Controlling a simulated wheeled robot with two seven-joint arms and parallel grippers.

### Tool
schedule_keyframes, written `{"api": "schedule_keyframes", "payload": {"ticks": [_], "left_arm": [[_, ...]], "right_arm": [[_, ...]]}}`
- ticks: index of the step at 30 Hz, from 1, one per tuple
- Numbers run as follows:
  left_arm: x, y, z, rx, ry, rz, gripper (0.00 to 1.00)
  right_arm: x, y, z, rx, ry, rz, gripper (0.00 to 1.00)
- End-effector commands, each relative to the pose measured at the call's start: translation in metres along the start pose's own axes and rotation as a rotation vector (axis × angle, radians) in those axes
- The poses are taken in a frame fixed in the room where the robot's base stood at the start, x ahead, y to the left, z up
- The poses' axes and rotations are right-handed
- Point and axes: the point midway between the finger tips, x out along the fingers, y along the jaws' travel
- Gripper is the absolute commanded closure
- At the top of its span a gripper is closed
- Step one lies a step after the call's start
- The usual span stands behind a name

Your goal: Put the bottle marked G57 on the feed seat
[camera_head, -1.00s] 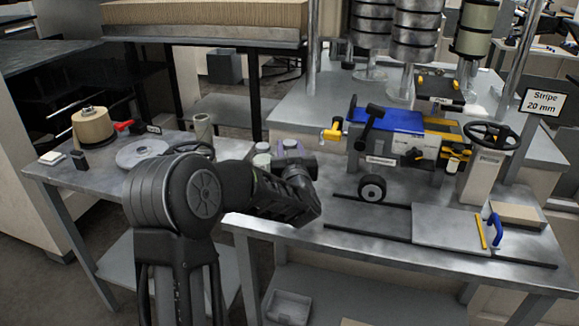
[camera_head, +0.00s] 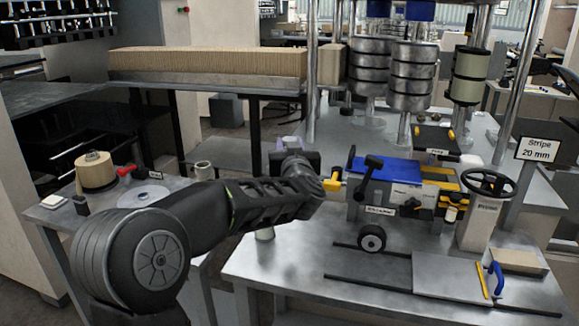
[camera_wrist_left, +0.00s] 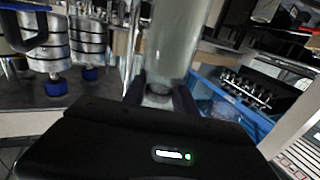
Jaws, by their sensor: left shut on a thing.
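My left gripper (camera_wrist_left: 160,95) is shut on a pale, translucent bottle (camera_wrist_left: 173,45), which stands up between its fingers in the left wrist view. In the head view my left gripper (camera_head: 305,165) is at the gap between the two tables, left of the blue machine, and a lavender cap (camera_head: 291,142) shows just behind it. No G57 mark is readable. I cannot tell which part is the feed seat. My right gripper is not in view.
The blue machine (camera_head: 393,172) with a yellow knob (camera_head: 333,184) stands close right of my gripper. The side table (camera_head: 50,212) holds a brown cone (camera_head: 95,172). The front bench's left part is clear.

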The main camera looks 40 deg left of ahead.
Motion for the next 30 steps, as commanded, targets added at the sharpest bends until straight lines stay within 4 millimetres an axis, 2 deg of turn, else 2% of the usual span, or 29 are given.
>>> {"api": "schedule_keyframes", "payload": {"ticks": [1, 3, 7, 30], "left_arm": [[0.000, 0.000, -0.012, -0.001, 0.004, 0.000, 1.00], [0.000, 0.000, -0.020, -0.001, 0.002, 0.000, 1.00], [0.000, 0.000, -0.027, 0.000, 0.001, -0.001, 1.00], [0.000, 0.000, -0.028, 0.001, 0.001, 0.000, 1.00]], "right_arm": [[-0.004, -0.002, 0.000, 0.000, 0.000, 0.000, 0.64], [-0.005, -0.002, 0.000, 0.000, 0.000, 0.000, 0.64], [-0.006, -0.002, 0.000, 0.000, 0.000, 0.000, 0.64], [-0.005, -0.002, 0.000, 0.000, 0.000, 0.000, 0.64]]}}
